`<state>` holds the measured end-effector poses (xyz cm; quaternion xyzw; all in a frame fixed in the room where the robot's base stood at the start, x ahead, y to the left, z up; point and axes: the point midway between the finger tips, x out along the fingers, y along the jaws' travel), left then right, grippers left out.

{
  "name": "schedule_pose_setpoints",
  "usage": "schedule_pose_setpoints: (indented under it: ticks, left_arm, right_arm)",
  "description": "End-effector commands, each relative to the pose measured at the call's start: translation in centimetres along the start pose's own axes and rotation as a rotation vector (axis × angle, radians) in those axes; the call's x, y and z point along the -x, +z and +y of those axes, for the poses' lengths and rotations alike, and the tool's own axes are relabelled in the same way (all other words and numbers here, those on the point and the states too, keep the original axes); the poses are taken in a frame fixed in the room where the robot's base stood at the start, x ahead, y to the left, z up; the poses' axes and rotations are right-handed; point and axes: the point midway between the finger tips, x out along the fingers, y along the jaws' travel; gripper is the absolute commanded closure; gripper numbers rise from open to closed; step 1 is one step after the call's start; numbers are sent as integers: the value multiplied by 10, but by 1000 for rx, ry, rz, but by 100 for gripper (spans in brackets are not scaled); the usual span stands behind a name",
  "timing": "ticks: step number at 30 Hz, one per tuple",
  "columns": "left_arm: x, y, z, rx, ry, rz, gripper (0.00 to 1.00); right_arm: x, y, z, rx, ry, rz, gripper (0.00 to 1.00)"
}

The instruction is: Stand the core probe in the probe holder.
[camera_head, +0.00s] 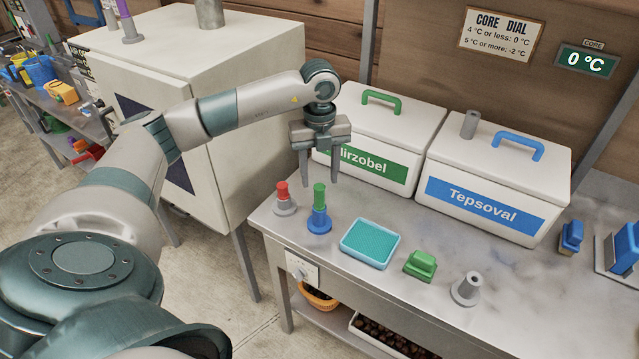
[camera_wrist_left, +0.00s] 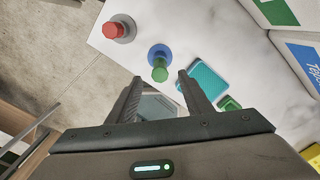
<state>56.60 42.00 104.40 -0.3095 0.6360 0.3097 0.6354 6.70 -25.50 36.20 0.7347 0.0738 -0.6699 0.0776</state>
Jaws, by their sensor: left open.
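A green-topped upright piece (camera_head: 319,194) stands in a blue round base (camera_head: 319,222) near the bench's left end. A red-topped piece (camera_head: 282,190) stands in a grey round base to its left. A grey round holder (camera_head: 468,289) with an open top stands empty at the front right. None is marked as the core probe. My left gripper (camera_head: 320,180) is open and points down just above the green top. In the left wrist view, the green top (camera_wrist_left: 160,74) shows between the fingertips of my left gripper (camera_wrist_left: 160,82). My right gripper is not in view.
A teal tray (camera_head: 370,243) and a green block (camera_head: 420,264) lie on the bench. Behind stand two lidded crates, one green-labelled (camera_head: 365,168), one labelled Tepsoval (camera_head: 484,203) with a grey tube (camera_head: 470,124) on its lid. A white cabinet (camera_head: 200,50) is at left. The display (camera_head: 587,60) reads 0 °C.

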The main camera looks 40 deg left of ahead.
Motion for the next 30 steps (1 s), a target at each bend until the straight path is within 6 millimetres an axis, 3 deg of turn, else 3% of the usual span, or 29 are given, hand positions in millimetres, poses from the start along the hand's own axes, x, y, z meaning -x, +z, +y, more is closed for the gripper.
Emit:
schedule_pose_setpoints:
  ticks: [10, 23, 29, 30]
  left_arm:
    - [-41, 0, 0, 1, 1, 1, 54]
    - [-48, 0, 0, -1, 0, -1, 54]
    - [-48, 0, 0, -1, 0, -1, 99]
    - [-48, 0, 0, -1, 0, -1, 100]
  right_arm:
    - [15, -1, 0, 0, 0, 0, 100]
    - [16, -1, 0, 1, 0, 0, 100]
    - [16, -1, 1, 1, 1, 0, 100]
    - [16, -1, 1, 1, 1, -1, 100]
